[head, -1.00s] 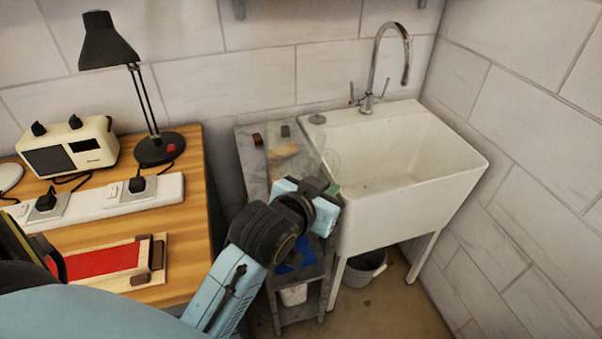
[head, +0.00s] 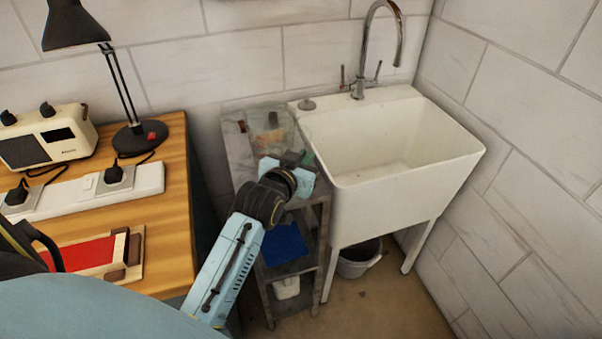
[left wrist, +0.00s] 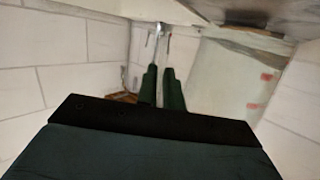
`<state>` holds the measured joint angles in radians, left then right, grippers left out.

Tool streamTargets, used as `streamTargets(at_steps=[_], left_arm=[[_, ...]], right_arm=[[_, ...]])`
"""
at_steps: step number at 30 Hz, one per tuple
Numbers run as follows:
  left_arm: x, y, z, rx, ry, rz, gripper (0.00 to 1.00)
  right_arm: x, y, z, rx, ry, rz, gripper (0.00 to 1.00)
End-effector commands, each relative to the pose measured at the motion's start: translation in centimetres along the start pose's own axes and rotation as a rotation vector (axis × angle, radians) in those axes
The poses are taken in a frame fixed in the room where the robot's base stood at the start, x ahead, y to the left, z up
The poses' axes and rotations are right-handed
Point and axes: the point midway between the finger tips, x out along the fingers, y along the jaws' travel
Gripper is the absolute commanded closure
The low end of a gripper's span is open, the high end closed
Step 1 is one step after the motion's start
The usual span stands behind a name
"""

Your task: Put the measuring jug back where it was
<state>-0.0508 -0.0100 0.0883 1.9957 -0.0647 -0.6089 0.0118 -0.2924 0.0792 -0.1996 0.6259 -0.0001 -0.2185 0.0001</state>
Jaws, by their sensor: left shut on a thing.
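The measuring jug (head: 270,132) is clear, and in the head view it is at the top of the narrow grey stand, left of the sink. In the left wrist view the jug (left wrist: 232,78) shows red marks beside my green fingers. My left gripper (head: 305,160) is at the jug's right side, near the sink's left edge. Its fingers (left wrist: 163,88) are close together, shut on the jug. The exact grip point is hidden. I cannot tell whether the jug's base touches the stand top. My right gripper is not in view.
The grey stand (head: 234,152) has a blue item (head: 285,243) and a white container (head: 286,288) on lower shelves. The white sink (head: 405,205) with a tap (head: 358,85) is close on the right. A bucket (head: 358,259) stands below. The wooden bench (head: 173,205) is left.

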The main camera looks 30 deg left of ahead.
Motion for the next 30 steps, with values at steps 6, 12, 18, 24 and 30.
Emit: streamTargets(at_steps=[6, 12, 18, 24, 30], left_arm=[[0.5, 0.1, 2.4, 0.001, -0.002, 0.000, 1.00], [0.8, 0.2, 3.7, 0.002, 0.002, 0.000, 1.00], [0.8, 0.2, 3.6, 0.002, 0.002, 0.000, 1.00], [0.9, 0.2, 4.0, 0.001, -0.001, 0.000, 0.80], [0.9, 0.2, 4.0, 0.000, -0.001, 0.000, 0.70]], right_arm=[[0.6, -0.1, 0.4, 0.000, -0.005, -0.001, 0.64], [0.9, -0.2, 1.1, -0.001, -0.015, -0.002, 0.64], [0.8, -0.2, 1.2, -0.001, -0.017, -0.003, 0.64], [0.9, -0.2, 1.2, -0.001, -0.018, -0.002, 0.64], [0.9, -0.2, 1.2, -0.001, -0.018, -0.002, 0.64]])
